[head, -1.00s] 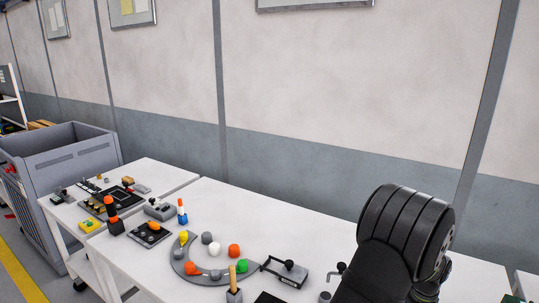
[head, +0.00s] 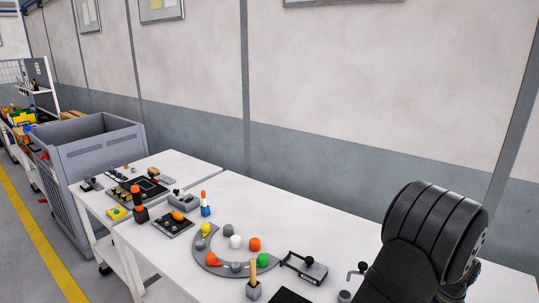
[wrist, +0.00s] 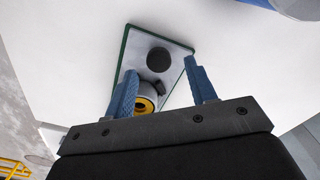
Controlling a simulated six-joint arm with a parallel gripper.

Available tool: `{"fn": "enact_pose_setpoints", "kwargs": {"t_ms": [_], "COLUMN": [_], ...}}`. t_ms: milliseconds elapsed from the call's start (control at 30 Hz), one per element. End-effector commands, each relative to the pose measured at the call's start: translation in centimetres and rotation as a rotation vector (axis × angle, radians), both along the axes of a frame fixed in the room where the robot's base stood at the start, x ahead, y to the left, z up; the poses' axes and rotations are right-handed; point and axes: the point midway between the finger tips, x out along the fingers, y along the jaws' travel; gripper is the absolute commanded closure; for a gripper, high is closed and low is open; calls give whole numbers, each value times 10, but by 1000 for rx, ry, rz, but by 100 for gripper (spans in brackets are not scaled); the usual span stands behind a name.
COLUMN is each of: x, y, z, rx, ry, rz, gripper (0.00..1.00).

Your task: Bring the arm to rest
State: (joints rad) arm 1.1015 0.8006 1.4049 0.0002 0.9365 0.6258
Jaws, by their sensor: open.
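My gripper (wrist: 161,66) shows in the wrist view with its two blue fingers apart and nothing between their tips. Beyond the fingers lies a grey plate with a green edge (wrist: 177,52) on a white surface. A dark round disc (wrist: 158,59) is on the plate. A grey round part with a yellow ring (wrist: 146,103) is also there, partly hidden by the left finger. In the head view my black arm (head: 430,240) stands at the lower right, and my gripper is out of the picture.
A smaller white table (head: 188,158) with small parts and a grey bin (head: 100,160) stand farther left. A blue object (wrist: 255,3) shows at the wrist view's top right.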

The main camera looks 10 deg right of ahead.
Motion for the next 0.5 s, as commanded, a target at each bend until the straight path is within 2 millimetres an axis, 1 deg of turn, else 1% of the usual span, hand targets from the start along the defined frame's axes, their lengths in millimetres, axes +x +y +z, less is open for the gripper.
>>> {"fn": "enact_pose_setpoints", "kwargs": {"t_ms": [33,500], "x": [1,1], "y": [-1,0], "z": [10,104], "rx": [-3,-3], "ry": [-2,-2], "rz": [0,1], "gripper": [49,49]}}
